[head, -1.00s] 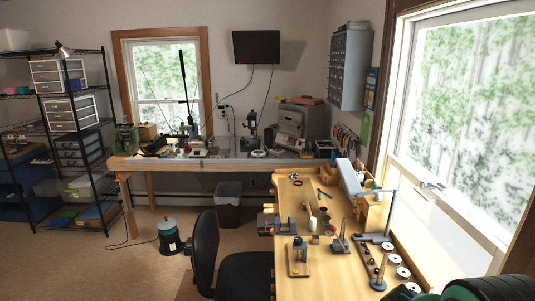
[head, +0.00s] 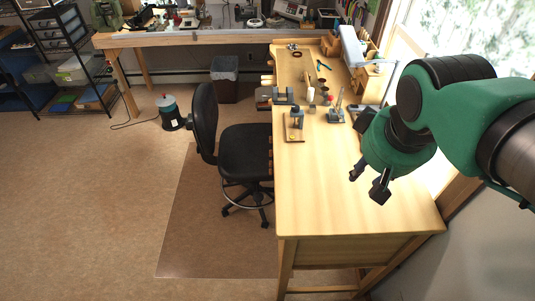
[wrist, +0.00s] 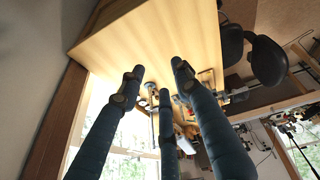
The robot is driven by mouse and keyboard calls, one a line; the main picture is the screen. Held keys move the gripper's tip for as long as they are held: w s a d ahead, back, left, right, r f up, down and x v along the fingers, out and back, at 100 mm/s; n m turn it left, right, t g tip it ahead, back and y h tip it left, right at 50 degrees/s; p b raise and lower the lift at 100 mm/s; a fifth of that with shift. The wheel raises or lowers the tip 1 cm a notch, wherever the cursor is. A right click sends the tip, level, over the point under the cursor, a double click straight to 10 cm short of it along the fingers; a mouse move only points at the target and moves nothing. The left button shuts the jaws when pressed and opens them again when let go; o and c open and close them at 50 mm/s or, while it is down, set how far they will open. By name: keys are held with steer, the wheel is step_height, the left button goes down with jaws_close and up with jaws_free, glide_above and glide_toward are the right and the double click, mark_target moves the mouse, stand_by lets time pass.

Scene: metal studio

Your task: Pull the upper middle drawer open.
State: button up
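My gripper (head: 369,180) hangs over the right side of the wooden workbench, at the end of my green arm. Its fingers are spread apart with nothing between them. The wrist view shows the separated fingers (wrist: 155,85) pointing toward the bench top. I cannot tell which drawer is the upper middle one. A dark drawer unit (head: 55,26) stands on the black shelf at the far left. My gripper is far from both.
The wooden workbench (head: 340,205) has a bare near half; tools and small stands cover its far half. A black office chair (head: 245,150) stands against its left side on a floor mat (head: 200,240). The floor to the left is open. A window wall bounds the right.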

steer(key=w+a+f+n+g+h, duration=0.3)
steer(key=w+n, duration=0.5)
steer(key=w, duration=0.7)
steer(key=w+a+f+n+g+h, duration=0.1)
steer(key=w+a+f+n+h, duration=0.3)
steer(key=w+n, duration=0.7)
steer(key=w+a+f+n+h, duration=0.2)
steer(key=w+a+f+n, duration=0.1)
steer(key=w+a+f, duration=0.2)
steer(key=w+a+f+n+t+h, duration=0.1)
steer(key=w+a+f, duration=0.4)
steer(key=f, duration=0.5)
steer(key=w+a+f+n+t+h, duration=0.1)
steer(key=w+a+f+n+h, duration=0.2)
steer(key=w+a+f+n, duration=0.2)
steer(key=shift+w+a+f+n+p, duration=0.2)
steer(key=shift+w+f+n+p, duration=0.1)
steer(key=shift+w+f, duration=1.45)
steer(key=a+f+n+t+h, duration=0.1)
steer(key=a+f+n, duration=0.3)
steer(key=f, duration=0.5)
steer(key=a+f+n+t+h, duration=0.1)
steer(key=a+f+n+t, duration=0.2)
steer(key=a+f, duration=0.4)
step_height(320, 180, down, 3)
steer(key=shift+s+r+n+h, duration=0.2)
steer(key=shift+n+h, duration=0.2)
steer(key=shift+n, duration=0.5)
steer(key=shift+w+d, duration=0.1)
